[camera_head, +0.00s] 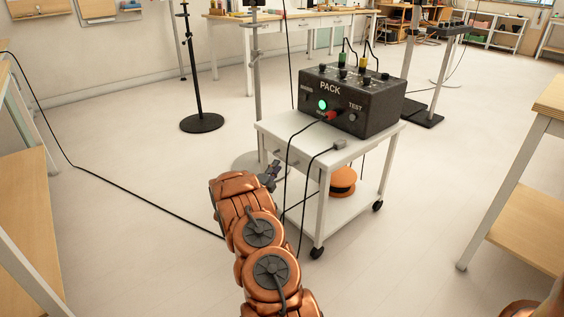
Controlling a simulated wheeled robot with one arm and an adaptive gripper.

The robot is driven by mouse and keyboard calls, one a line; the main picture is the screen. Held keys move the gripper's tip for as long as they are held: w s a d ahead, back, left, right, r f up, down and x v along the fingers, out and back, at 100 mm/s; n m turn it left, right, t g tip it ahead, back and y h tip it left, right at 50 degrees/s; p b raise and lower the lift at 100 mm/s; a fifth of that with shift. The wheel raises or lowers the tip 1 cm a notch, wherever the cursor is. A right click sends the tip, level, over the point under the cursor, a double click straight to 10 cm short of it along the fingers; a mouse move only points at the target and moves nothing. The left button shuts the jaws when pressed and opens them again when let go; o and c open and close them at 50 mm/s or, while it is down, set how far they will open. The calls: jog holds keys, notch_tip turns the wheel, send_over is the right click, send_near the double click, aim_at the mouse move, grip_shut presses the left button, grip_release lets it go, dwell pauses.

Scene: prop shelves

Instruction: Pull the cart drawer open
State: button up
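The white wheeled cart (385,148) stands in the middle of the room with a black PACK box on its top. Its drawer front (290,156) is a narrow panel under the top on the left-facing side, with small dark knobs. The drawer looks shut. My copper-coloured arm reaches up from the bottom, and my gripper (270,175) is small and dark at its end, just left of the drawer front. I cannot tell whether it touches a knob or whether its fingers are open.
The black PACK box (375,108) has a green light and cables. Black cables hang across the cart front near my arm. An orange round thing (342,182) sits on the lower shelf. A stand with a round black base (202,123) is behind left. A wooden table (520,205) is at right.

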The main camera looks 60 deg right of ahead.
aim_at(282, 159)
jog(key=shift+b+x, duration=0.75)
jog(key=shift+x, duration=2.1)
grip_shut()
